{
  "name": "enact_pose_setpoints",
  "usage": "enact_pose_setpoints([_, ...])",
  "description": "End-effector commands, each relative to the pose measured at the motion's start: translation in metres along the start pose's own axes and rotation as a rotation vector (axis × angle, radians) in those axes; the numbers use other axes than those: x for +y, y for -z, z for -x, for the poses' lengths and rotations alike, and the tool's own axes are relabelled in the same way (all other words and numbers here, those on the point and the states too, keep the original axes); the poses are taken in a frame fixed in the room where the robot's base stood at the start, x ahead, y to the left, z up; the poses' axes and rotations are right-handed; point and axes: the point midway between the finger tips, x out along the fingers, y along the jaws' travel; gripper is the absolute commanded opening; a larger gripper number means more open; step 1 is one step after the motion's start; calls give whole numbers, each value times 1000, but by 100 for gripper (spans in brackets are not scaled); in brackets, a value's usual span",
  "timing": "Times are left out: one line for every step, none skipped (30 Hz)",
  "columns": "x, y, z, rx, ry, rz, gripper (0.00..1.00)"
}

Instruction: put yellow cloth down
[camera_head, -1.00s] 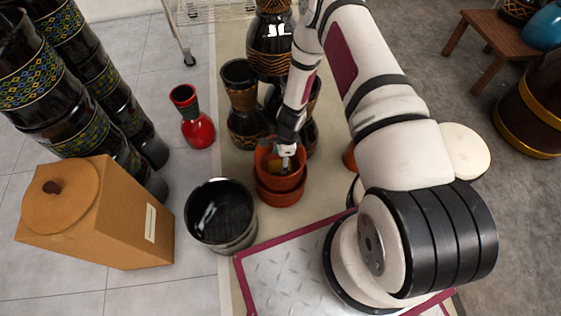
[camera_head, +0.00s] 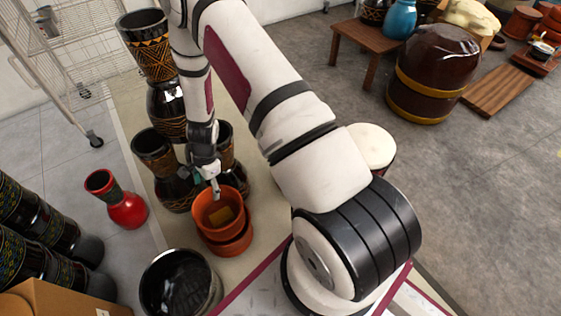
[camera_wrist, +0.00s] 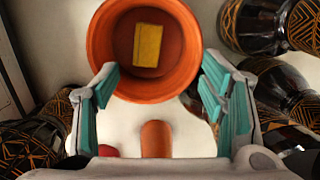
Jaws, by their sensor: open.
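The yellow cloth (camera_wrist: 147,45), a small folded block shape, lies inside an orange pot (camera_wrist: 101,42) in the wrist view. In the head view the cloth (camera_head: 220,215) rests in the upper of two stacked orange pots (camera_head: 202,208). My gripper (camera_wrist: 160,82) is open, with its teal fingers spread apart and nothing between them. In the head view my gripper (camera_head: 214,186) is at the back rim of the upper pot. The cloth is apart from both fingers.
Dark patterned goblet drums (camera_head: 152,145) stand close behind and beside the pots. A red vase (camera_head: 126,208) stands to the left, and a black pot (camera_head: 180,285) is in front. A wire rack (camera_head: 85,50) is at the back left. Grey floor at right is mostly clear.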

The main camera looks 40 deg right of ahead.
Motion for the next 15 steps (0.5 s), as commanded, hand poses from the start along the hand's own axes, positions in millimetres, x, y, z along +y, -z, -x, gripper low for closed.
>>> enact_pose_setpoints([-9,-8,24,-12,15,49,65])
enact_pose_setpoints([-12,-12,37,-19,20,82,65])
enact_pose_setpoints([-14,-19,53,-30,25,124,65])
enact_pose_setpoints([-16,-24,66,-37,28,156,65])
enact_pose_setpoints([-17,-28,78,-44,31,188,65])
enact_pose_setpoints([-17,-34,94,-52,35,230,65])
enact_pose_setpoints([-18,-38,107,-57,38,262,65])
enact_pose_setpoints([-17,-42,119,-63,39,292,65])
enact_pose_setpoints([-16,-48,135,-68,42,336,65])
enact_pose_setpoints([-14,-52,146,-72,45,366,65])
enact_pose_setpoints([-12,-55,158,-76,46,398,65])
enact_pose_setpoints([-9,-60,174,-80,48,440,65])
enact_pose_setpoints([-7,-64,185,-82,50,471,65])
enact_pose_setpoints([-4,-67,196,-84,50,503,65])
enact_pose_setpoints([1,-71,211,-86,51,542,65])
